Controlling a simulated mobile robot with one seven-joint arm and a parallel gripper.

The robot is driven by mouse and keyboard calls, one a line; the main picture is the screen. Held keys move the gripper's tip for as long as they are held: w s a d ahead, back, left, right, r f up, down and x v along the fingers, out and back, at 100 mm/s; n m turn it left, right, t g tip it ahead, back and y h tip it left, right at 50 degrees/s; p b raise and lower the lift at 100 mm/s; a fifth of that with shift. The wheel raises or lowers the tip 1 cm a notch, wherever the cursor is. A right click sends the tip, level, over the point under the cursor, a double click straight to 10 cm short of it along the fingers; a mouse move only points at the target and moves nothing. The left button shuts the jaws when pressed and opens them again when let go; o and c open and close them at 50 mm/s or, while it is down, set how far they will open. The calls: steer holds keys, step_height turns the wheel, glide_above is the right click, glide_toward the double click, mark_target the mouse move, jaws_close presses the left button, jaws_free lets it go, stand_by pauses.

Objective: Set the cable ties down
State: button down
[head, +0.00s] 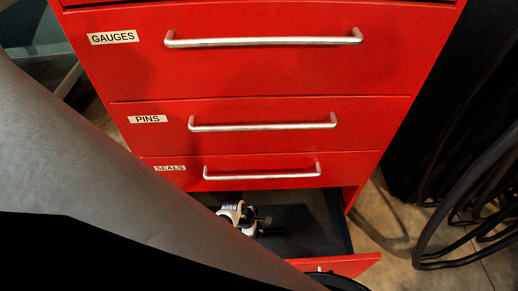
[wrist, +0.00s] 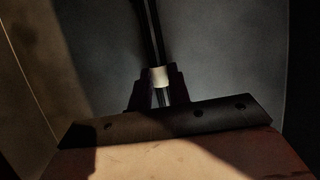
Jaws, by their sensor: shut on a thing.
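The cable ties (wrist: 151,32) are a thin dark bundle with a pale band around it in the wrist view. My gripper (wrist: 158,82) is shut on the bundle at about the band. The bundle runs up the picture from the fingers over a dark grey surface. In the head view my gripper (head: 249,219) is inside the open bottom drawer (head: 325,222) of a red cabinet. The ties are hard to make out there. I cannot tell whether they touch the drawer floor.
Shut drawers labelled GAUGES (head: 265,70), PINS (head: 265,108) and SEALS (head: 350,165) stand above the open drawer, with metal bar handles. The open drawer's red front (head: 350,264) is nearest me. Black looped cables (head: 432,235) hang at the right. My arm hides the drawer's left part.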

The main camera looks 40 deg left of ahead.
steer(key=c, duration=1.3)
jaws_free()
steer(key=shift+f, duration=0.1)
steer(key=p+v, duration=0.1)
steer(key=v, duration=0.6)
steer(key=shift+s+a+r+p, duration=0.1)
steer(key=shift+r+p, duration=0.25)
